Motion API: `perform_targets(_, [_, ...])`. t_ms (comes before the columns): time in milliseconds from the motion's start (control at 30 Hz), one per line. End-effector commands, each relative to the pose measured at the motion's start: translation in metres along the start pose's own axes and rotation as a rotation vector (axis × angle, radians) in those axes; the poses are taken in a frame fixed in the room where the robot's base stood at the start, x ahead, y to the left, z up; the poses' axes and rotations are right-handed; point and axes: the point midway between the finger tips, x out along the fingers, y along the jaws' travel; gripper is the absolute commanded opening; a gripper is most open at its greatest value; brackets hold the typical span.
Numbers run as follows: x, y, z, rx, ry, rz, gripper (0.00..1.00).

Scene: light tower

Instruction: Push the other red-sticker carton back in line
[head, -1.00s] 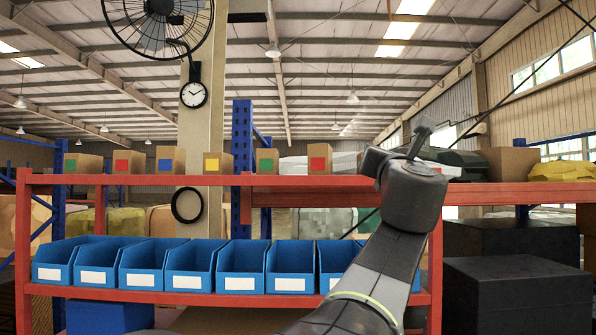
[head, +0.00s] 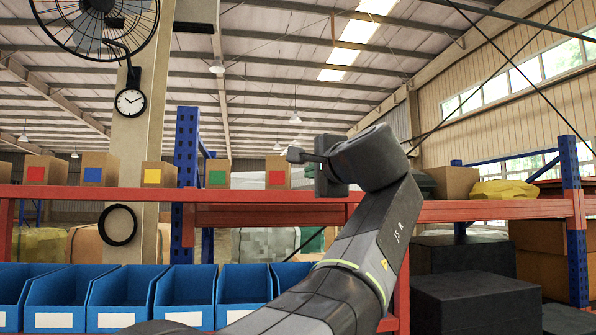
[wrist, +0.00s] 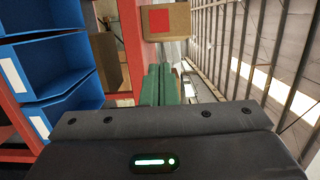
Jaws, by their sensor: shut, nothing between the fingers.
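A brown carton with a red sticker (head: 276,178) stands upright on the red shelf (head: 330,212), at the right end of the row. Another red-sticker carton (head: 35,174) stands near the left edge. My gripper (head: 294,155) is shut and empty. In the head view it points left, at the height of the right red-sticker carton's top and close to it in the picture. In the wrist view this carton (wrist: 165,22) is beyond the green fingers (wrist: 160,70), with a visible gap. How far either carton is out of line is hard to tell.
Between them stand cartons with blue (head: 92,174), yellow (head: 152,175) and green (head: 217,178) stickers. A plain carton (head: 452,183) and a yellow bundle (head: 503,190) are right of my arm. Blue bins (head: 186,297) fill the lower shelf.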

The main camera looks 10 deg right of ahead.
Motion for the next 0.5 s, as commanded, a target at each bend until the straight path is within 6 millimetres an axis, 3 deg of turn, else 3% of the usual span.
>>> perform_targets(500, [0.099, -0.004, 0.001, 0.005, -0.003, 0.0, 0.0])
